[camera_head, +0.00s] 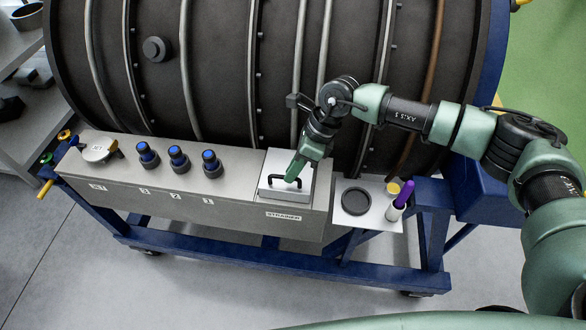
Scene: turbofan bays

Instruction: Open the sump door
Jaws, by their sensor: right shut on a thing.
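The sump door appears to be the light metal square plate (275,163) on top of the long grey box (125,180), above the label "STRAINER". It has a black bar handle (273,179). My right gripper (291,179) reaches down from the right and is shut on the handle. The gripper's green finger hides part of the handle and plate. The plate lies about level on the box; I cannot tell whether it is lifted at all. My left gripper is out of view.
Several blue-black capped fittings (179,159) and a round cap (99,150) stand along the box to the left. A small tray (379,213) at the right holds a black ring (356,201) and a purple-topped tool (404,194). The dark engine casing (220,60) rises close behind.

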